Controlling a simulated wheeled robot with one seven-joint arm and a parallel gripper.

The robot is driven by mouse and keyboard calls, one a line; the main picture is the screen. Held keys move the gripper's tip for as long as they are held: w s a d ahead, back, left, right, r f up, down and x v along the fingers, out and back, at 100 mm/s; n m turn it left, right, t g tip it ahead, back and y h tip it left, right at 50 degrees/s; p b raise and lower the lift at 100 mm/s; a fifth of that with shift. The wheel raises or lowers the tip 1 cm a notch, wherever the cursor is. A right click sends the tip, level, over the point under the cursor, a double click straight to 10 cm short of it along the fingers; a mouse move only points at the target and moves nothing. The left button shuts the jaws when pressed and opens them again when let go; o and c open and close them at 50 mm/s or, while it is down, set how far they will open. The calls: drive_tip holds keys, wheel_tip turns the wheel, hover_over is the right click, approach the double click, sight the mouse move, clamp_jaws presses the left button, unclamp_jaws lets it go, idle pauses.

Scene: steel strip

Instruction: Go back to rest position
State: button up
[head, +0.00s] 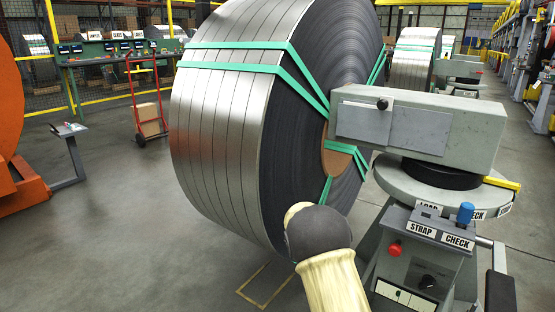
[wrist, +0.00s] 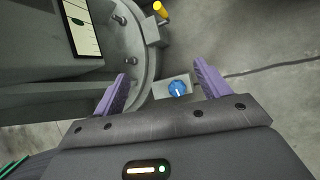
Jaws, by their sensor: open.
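My gripper (wrist: 160,86) shows in the wrist view with its two purple fingers wide apart and nothing between them. A blue knob (wrist: 179,88) with a white mark, on a small light plate, appears between the fingers, beyond them; the distance is hard to tell. In the head view, my cream and dark arm link rises at the bottom centre, in front of the coil; the gripper is not visible there. A large steel strip coil (head: 225,130) with green straps stands on edge. A grey machine arm (head: 450,130) reaches to its core.
The grey pedestal carries a STRAP CHECK panel (head: 420,260) with a red button (head: 395,249) and a blue handle (head: 465,213). A round grey plate shows in the wrist view (wrist: 147,70) with a yellow-tipped lever (wrist: 160,11). Open floor (head: 110,230) lies left of the coil.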

drive_tip(key=s+r+m+t+y+p, duration=0.55)
drive_tip(key=s+r+m+p, duration=0.6)
drive_tip(key=s+r, duration=1.2)
wheel_tip(320, 180, up, 38)
drive_tip(key=w+n+p, duration=0.1)
drive_tip(key=n+p, duration=0.1)
drive_tip(key=p, duration=3.7)
drive_tip(key=shift+w+a+g, duration=0.2)
drive_tip(key=shift+a+g, duration=0.05)
drive_tip(key=shift+g, duration=0.2)
drive_tip(key=shift+f+y, duration=0.1)
drive_tip(key=shift+y, duration=0.15)
